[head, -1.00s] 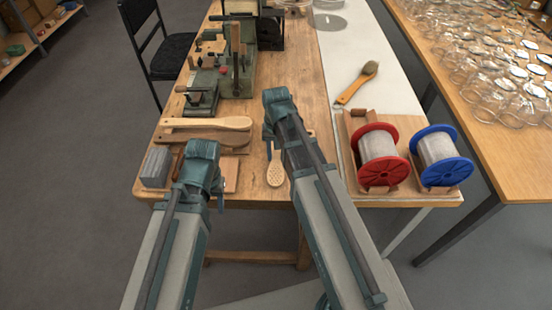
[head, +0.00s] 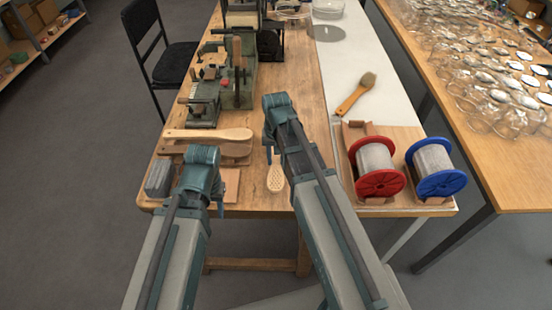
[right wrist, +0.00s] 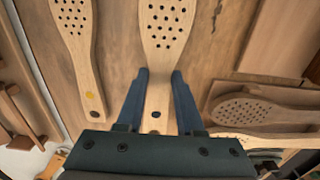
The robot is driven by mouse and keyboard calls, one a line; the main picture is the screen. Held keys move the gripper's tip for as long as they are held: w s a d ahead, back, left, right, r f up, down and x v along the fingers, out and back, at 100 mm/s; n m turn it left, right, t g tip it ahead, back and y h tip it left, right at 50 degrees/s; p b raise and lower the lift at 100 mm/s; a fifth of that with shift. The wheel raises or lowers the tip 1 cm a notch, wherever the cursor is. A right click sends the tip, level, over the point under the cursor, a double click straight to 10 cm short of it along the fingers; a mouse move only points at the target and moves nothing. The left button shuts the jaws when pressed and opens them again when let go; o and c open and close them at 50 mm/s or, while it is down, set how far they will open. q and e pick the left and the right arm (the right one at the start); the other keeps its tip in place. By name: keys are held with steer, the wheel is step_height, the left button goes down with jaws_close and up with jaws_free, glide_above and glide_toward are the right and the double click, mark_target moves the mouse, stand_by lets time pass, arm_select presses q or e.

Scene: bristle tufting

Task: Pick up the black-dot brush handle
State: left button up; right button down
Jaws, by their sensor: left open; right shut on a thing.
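The black-dot brush handle (right wrist: 163,75) is pale wood with a drilled head and a black dot near its narrow end. My right gripper (right wrist: 157,90) is shut on its narrow part, one finger on each side. In the head view a drilled head (head: 276,178) shows beside my right arm; the arm hides the rest and most of my right gripper (head: 268,148). A similar handle with a yellow dot (right wrist: 75,45) lies beside it in the right wrist view, apart from the fingers. My left gripper (head: 219,207) is open near the front edge; its grip area is mostly hidden.
Stacked wooden handles (head: 210,137) and a grey block (head: 159,178) lie at left on the wooden bench (head: 295,85). A green machine (head: 230,85) stands behind. A red spool (head: 379,165) and a blue spool (head: 436,165) stand at right. A finished brush (head: 356,94) lies behind them.

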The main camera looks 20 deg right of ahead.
steer(key=s+a, duration=0.3)
steer(key=a, duration=0.1)
steer(key=s+a+r, duration=0.1)
steer(key=s+a, duration=0.6)
steer(key=a, duration=0.1)
steer(key=shift+s+a+r+p, duration=0.1)
steer(key=shift+s+r+p, duration=0.1)
steer(key=shift+r+p, duration=0.1)
arm_select(q)
step_height(320, 180, up, 3)
steer(key=shift+r+p, duration=0.15)
steer(key=shift+p, duration=0.7)
arm_select(e)
steer(key=shift+r, duration=0.85)
